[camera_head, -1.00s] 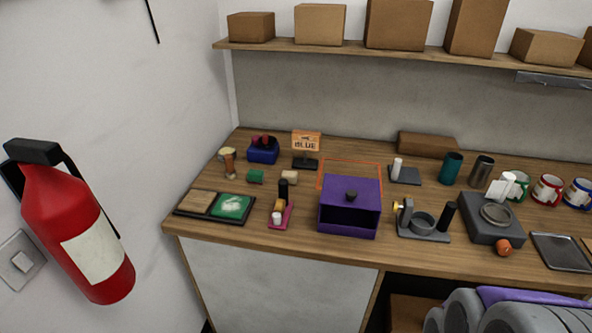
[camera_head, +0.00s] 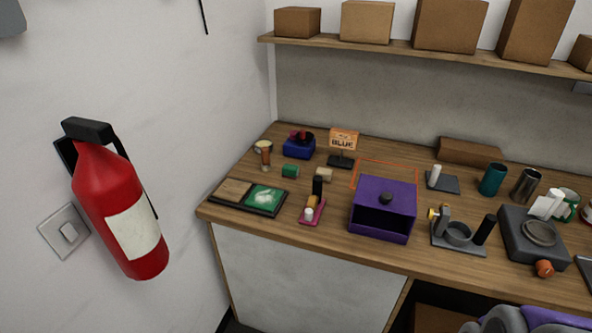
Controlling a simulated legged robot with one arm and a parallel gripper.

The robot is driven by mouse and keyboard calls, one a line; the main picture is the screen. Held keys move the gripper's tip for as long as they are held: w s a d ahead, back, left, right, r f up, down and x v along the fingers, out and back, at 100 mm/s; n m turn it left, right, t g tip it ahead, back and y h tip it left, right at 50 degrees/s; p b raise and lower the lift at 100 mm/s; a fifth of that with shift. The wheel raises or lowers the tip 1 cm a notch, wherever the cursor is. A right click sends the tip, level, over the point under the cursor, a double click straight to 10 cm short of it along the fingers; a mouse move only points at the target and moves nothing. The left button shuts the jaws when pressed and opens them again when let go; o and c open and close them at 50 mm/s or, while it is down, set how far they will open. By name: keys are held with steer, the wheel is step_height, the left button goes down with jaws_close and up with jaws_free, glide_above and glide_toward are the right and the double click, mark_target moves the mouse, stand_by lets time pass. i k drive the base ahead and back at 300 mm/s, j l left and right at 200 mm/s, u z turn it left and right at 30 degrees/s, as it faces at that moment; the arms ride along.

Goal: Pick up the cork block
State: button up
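A small tan block (camera_head: 324,174), which looks like the cork block, sits on the wooden bench (camera_head: 330,240). It stands just right of a small green block (camera_head: 290,171), behind a pink stand and left of the purple box. My gripper is not in view. Nothing is seen touching the tan block.
Near the block are a purple box (camera_head: 381,219) with an orange outline behind it, a pink stand (camera_head: 312,212) with bottles, a sign (camera_head: 343,139), a blue holder (camera_head: 299,148) and a dark tray (camera_head: 262,210). A fire extinguisher (camera_head: 119,213) hangs on the left wall.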

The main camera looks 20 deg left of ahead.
mark_target(327, 174)
steer(key=i+j+u, duration=0.4)
steer(key=i+u, duration=0.2)
steer(key=i, duration=0.25)
